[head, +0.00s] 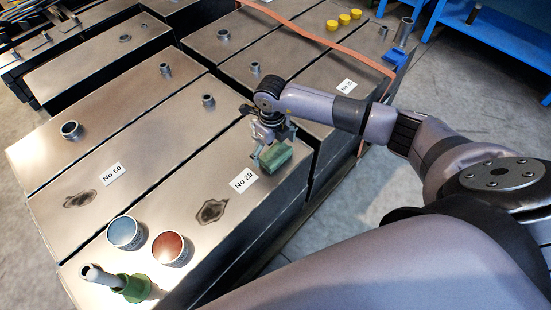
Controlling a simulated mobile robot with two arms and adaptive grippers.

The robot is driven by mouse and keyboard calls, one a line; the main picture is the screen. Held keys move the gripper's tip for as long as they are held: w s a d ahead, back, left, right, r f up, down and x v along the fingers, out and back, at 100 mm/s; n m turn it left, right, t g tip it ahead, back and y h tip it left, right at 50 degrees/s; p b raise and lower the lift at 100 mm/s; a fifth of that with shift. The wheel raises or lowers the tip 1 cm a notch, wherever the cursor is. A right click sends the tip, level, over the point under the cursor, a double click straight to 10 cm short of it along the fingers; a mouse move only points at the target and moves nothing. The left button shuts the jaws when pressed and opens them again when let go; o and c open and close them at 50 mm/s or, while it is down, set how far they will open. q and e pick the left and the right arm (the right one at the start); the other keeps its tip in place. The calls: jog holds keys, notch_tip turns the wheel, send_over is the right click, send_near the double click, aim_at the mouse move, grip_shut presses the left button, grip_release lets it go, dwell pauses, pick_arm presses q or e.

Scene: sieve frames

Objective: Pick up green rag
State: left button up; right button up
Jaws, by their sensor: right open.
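The green rag (276,157) lies as a small folded bundle near the right edge of the metal box top marked No 20. My right gripper (262,150) is directly over and beside the rag's left end, with its fingers pointing down. Its jaws are open; I cannot tell whether a finger touches the rag. The wrist hides part of the rag's far side. My left gripper is not in view.
A blue-topped can (125,233), a red-topped can (171,248) and a green cup-like holder (134,288) stand at the near end. Short pipe stubs rise from the box tops. Yellow caps (344,19) and a blue item (395,57) sit farther back.

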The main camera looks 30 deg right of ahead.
jog(key=shift+w+f+b, duration=0.1)
jog(key=shift+f+b, duration=0.2)
jog(key=shift+f, duration=0.65)
jog(key=shift+r, duration=0.1)
jog(key=shift+c, duration=0.6)
jog(key=c, duration=1.1)
